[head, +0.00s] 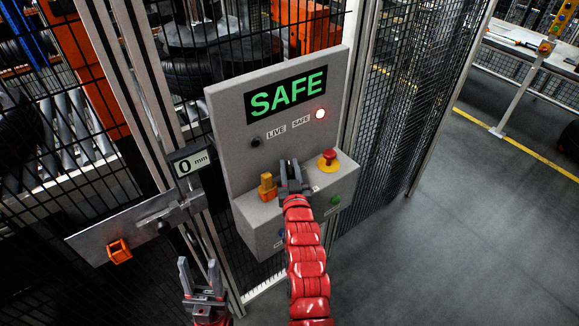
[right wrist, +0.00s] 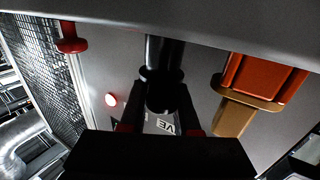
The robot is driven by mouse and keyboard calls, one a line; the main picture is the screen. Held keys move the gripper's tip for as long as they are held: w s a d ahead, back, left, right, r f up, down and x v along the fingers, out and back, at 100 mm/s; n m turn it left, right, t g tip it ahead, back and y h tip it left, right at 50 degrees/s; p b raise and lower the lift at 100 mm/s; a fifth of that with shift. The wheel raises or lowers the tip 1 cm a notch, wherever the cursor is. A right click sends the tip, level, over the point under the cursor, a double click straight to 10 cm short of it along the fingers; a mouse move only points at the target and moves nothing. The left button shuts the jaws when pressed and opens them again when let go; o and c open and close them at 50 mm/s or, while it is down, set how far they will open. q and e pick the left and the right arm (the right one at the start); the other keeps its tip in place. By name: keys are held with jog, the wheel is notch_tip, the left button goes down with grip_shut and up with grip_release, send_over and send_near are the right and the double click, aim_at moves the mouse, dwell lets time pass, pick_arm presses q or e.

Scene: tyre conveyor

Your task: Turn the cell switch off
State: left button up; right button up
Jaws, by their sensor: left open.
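The grey control box (head: 228,105) stands in the middle of the head view. Its display (head: 287,95) reads SAFE in green, and the lamp by the SAFE label (head: 320,114) glows; the lamp by LIVE (head: 256,142) is dark. The cell switch, a black knob on the box's ledge, is mostly hidden by my right gripper (head: 291,178) in the head view. In the right wrist view the black switch (right wrist: 162,90) stands between the fingers of my right gripper (right wrist: 160,112), which looks shut on it. My left gripper (head: 199,270) is open and empty, low at the left.
A red mushroom button (head: 329,157) is right of the switch and an orange-yellow part (head: 266,187) is left of it. A green button (head: 335,200) is on the ledge's front. Mesh fence surrounds the box; floor at right is clear.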

grip_shut()
jog(key=shift+n+y, duration=0.3)
jog(key=shift+y, duration=0.2)
jog(key=shift+f+n+y+b, duration=0.2)
jog(key=shift+n+y+b, duration=0.4)
jog(key=shift+y+b, duration=0.4)
jog(key=n+g+y+b, duration=0.3)
jog(key=y+b, duration=0.2)
jog(key=b, duration=1)
jog(key=shift+n, duration=0.4)
jog(key=shift+a+r+y+b, duration=0.1)
jog(key=shift+r+y+b, duration=0.15)
jog(key=shift+b, duration=0.3)
